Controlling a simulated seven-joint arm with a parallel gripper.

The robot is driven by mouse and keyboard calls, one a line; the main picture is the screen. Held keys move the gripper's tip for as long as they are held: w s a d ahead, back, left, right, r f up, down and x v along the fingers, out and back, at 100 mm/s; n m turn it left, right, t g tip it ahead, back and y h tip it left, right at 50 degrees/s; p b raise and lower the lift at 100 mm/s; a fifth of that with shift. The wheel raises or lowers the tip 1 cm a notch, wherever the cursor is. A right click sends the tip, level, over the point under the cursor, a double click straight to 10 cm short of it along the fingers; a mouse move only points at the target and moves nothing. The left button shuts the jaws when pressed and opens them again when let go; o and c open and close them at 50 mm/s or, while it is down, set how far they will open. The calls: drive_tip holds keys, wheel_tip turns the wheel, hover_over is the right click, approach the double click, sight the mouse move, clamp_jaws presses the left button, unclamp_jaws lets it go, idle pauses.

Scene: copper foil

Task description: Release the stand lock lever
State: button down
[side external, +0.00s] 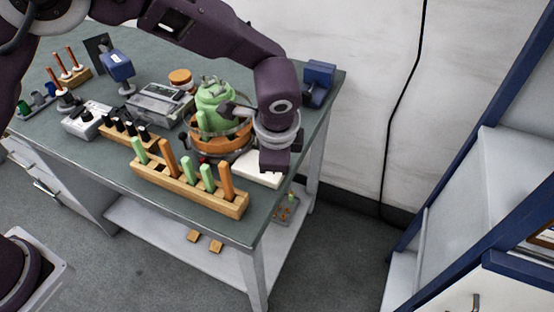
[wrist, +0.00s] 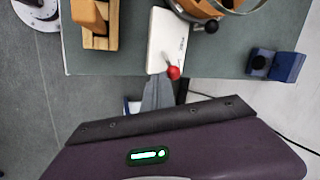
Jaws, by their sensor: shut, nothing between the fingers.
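The green and orange device (side external: 214,98) stands on the bench with a white base plate (side external: 262,174) beside it. In the wrist view, a short lever with a red ball knob (wrist: 174,72) sticks out over the near end of the white plate (wrist: 166,40). I take it to be the stand lock lever. A black ball knob (wrist: 212,26) sits farther up, beside the ring. My gripper (side external: 276,162) is above the white plate near the bench edge. In the wrist view its grey fingers (wrist: 159,80) are shut and empty, close to the red knob. I cannot tell whether they touch.
A wooden rack (side external: 190,188) with green and orange handles stands along the bench's front edge. A blue box-shaped tool (side external: 318,82) stands at the back right corner. A grey instrument (side external: 160,103) and a white box (side external: 88,122) are farther left. Open floor lies right of the bench.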

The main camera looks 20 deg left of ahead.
drive_tip(key=shift+a, duration=0.1)
drive_tip(key=a+h, duration=0.4)
drive_tip(key=a, duration=0.2)
drive_tip(key=shift+a+r+n, duration=0.2)
drive_tip(key=shift+r+n, duration=0.15)
drive_tip(key=shift+n, duration=0.05)
idle(0.3)
drive_tip(key=shift+r, duration=0.8)
